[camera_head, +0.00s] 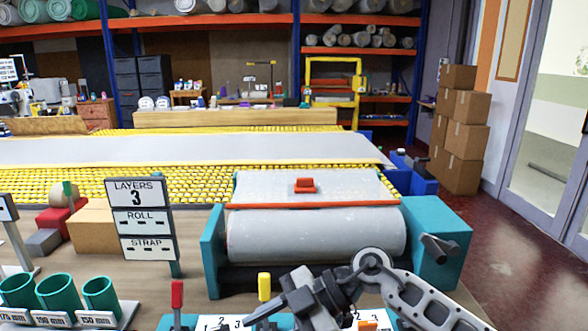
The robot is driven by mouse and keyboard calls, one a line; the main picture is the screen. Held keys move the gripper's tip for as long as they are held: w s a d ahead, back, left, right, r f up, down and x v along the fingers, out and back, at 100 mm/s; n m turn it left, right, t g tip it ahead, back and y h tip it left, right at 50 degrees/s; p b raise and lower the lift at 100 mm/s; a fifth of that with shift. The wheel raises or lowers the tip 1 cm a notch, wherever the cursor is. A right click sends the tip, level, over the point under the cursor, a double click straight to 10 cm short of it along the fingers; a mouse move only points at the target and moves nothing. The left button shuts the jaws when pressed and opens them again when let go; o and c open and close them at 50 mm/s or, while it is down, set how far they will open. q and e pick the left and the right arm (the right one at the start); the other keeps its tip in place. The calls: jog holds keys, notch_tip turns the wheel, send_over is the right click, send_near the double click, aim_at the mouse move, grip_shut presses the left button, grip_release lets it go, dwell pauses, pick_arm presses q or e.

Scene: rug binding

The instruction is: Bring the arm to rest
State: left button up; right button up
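My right arm comes in from the lower right, and its gripper (272,306) hangs over the front edge of the bench, above a white numbered panel (222,323). I see no object in it, but its fingers are small and partly overlapped, so I cannot tell whether they are open or shut. My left gripper is not in view. Behind the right gripper, a grey roll (315,235) lies between teal end blocks (437,240). A red-orange block (305,185) sits on the grey sheet behind the roll.
A yellow lever (264,287) and a red lever (177,294) stand close to the gripper's left. A sign (140,194) reads LAYERS 3, ROLL, STRAP. Teal cups (55,292) stand at the lower left. A yellow roller bed (130,183) runs behind. Cardboard boxes (465,140) are stacked at right.

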jog(key=s+d+f+m+t+h, duration=0.25)
jog(key=d+f+m+t, duration=0.4)
jog(key=m+t, duration=0.35)
jog(key=s+d+f+m+t+h, duration=0.1)
jog(key=d+f+m+t+h, duration=0.3)
jog(key=d+f+m+t, duration=0.5)
jog(key=s+d+f+m+g+h, duration=0.3)
jog(key=s+f+g, duration=0.2)
jog(key=s, duration=0.6)
jog(key=shift+d+f+g, duration=0.35)
jog(key=shift+f+g, duration=0.05)
jog(key=shift+f, duration=0.35)
